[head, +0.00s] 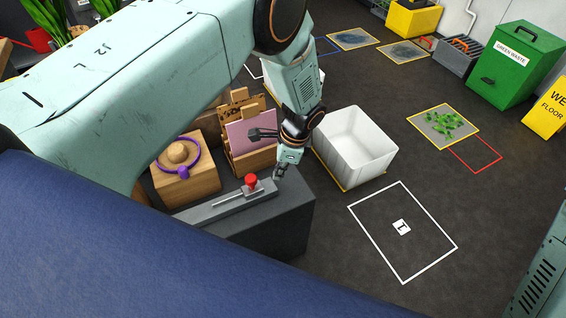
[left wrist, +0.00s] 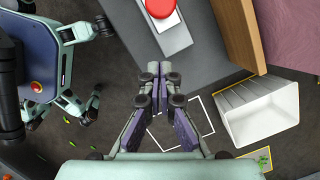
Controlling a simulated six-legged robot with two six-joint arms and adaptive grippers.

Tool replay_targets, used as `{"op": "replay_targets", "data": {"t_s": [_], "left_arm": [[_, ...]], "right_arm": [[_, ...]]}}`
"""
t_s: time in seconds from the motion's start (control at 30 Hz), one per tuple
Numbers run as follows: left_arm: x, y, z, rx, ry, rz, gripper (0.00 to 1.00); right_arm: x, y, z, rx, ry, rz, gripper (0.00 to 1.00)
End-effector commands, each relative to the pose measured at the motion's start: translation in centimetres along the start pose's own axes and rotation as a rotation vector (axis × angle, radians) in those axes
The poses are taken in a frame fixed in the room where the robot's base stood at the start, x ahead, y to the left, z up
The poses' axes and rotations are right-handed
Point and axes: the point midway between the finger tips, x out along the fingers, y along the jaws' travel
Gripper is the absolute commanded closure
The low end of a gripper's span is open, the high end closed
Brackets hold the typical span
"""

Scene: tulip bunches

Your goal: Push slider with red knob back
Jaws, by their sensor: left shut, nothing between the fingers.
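The red knob (head: 251,181) stands on a slider at the right end of its slot in a long grey panel (head: 208,218), on top of a dark grey bench. My left gripper (head: 278,175) is just right of the knob, pointing down and apart from it as far as I can tell. In the left wrist view the knob (left wrist: 162,8) is at the top edge, partly cut off, on a light slider plate (left wrist: 165,38). The left fingertips (left wrist: 161,70) are shut together and empty, below the plate's end. My right gripper is not in view.
A white bin (head: 358,150) stands right of the bench. Open floor with a white outlined square (head: 385,240) lies farther right.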

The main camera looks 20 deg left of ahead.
Motion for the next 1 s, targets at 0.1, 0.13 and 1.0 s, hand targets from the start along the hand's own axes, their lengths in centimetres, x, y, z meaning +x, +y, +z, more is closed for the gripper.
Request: {"op": "replay_targets", "data": {"t_s": [0.1,0.13,1.0], "left_arm": [[2.0,-0.2,0.4,-0.003,0.000,0.000,1.00],[2.0,-0.2,1.0,-0.004,0.000,0.000,1.00],[2.6,-0.2,3.8,0.001,0.000,-0.001,1.00]], "right_arm": [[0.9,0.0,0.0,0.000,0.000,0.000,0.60],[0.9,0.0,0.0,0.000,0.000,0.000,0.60],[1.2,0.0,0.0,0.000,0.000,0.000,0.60]]}}
